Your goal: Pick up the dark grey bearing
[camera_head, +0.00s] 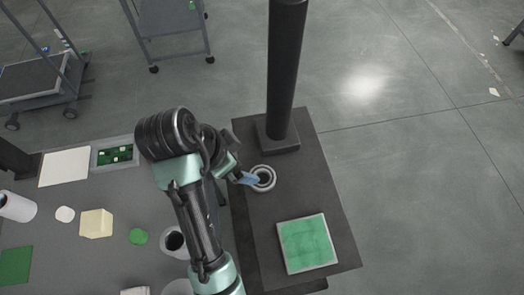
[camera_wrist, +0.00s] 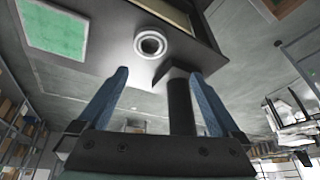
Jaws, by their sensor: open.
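The bearing (camera_head: 271,184) is a grey ring with a dark centre, lying flat on the dark table between the black column and the green-topped square. In the wrist view the bearing (camera_wrist: 138,44) appears pale, just beyond the gap between my fingers. My gripper (camera_head: 248,178) is at the bearing's left side in the head view, its blue finger overlapping the ring's left edge. In the wrist view my gripper (camera_wrist: 158,75) has its two blue fingers wide apart with nothing between them. I cannot tell whether a finger touches the ring.
A black column (camera_head: 285,75) rises from the table (camera_head: 322,190) behind the bearing. A green square with a pale border (camera_head: 306,243) lies in front. On the left, a lower grey surface (camera_head: 75,215) holds a yellowish block (camera_head: 96,223), a green disc (camera_head: 138,237) and other items.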

